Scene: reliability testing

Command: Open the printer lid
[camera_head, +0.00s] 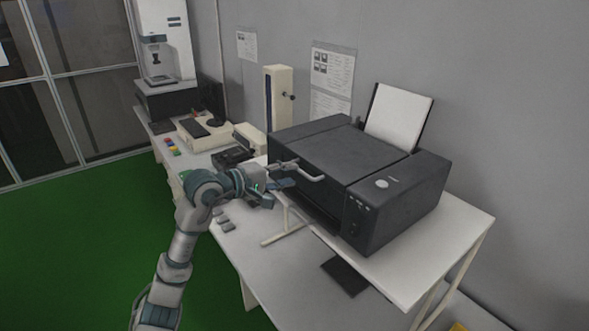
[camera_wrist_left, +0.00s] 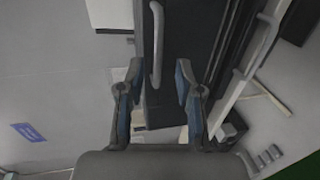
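The dark grey printer (camera_head: 395,196) stands on a white raised table, with its flat lid (camera_head: 345,150) down. A pale bar handle (camera_head: 313,177) sticks out at the lid's front left edge. My left gripper (camera_head: 287,173) is at the printer's front left side, close to this handle. In the left wrist view the gripper (camera_wrist_left: 158,70) is open, its two blue-padded fingers apart. There the handle (camera_wrist_left: 157,45) runs along the dark printer (camera_wrist_left: 195,35), just ahead of and between the fingertips. Contact with the handle cannot be told. My right gripper is not in view.
White paper (camera_head: 399,117) stands in the printer's rear feeder. The raised table (camera_head: 440,250) has bare room at the right. A lower bench behind my arm holds a cream device (camera_head: 205,133) and small grey blocks (camera_head: 226,225). A grey wall is close behind.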

